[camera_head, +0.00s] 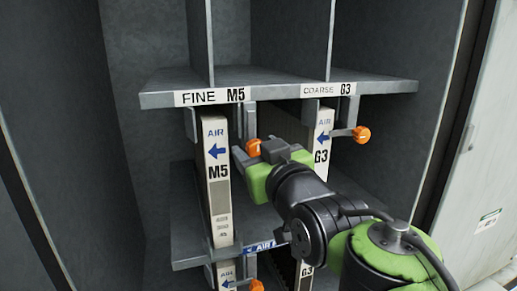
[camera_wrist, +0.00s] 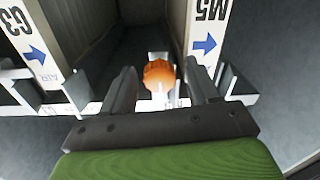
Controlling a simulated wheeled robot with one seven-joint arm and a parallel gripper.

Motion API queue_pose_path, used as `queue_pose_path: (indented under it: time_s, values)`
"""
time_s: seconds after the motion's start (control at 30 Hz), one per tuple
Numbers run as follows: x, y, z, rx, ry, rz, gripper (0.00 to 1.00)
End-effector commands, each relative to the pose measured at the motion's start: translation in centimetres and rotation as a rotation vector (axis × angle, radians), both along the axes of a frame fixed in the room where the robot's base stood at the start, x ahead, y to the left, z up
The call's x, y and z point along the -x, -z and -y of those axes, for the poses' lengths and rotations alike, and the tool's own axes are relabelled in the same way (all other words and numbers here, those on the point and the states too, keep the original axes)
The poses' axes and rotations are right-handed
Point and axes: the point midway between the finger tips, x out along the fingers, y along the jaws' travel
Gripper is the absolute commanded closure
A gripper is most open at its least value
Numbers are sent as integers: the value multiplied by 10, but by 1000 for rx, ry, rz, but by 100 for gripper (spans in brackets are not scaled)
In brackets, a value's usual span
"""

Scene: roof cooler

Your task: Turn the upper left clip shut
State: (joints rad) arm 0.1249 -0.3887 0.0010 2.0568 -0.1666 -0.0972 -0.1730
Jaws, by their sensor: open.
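The upper left clip shows as an orange knob (camera_head: 253,147), just right of the M5 filter (camera_head: 216,180) and below the FINE M5 shelf label. My gripper (camera_head: 257,153) is at this knob and hides most of the clip's arm. In the wrist view, the orange knob (camera_wrist: 160,74) sits between the two dark fingers of my open gripper (camera_wrist: 161,82). A gap shows on both sides of the knob. A pale piece of the clip shows beneath it. I cannot tell the clip's exact angle.
Another clip with an orange knob (camera_head: 362,134) sticks out right of the G3 filter (camera_head: 322,145). A lower orange knob (camera_head: 257,286) is at the bottom edge. The grey shelf (camera_head: 400,86) overhangs above my gripper. The M5 filter's front edge stands close to its left.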

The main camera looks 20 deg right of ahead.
Motion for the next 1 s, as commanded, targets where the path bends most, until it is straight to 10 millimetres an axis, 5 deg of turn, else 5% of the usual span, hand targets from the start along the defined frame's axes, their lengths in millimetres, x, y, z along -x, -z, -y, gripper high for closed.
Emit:
queue_pose_path:
  time_s: [0.07,0.43,1.0]
  values:
    - [0,1,0,0,0,0,42]
    - [0,1,0,0,0,-1,96]
    - [0,4,0,211,0,4,96]
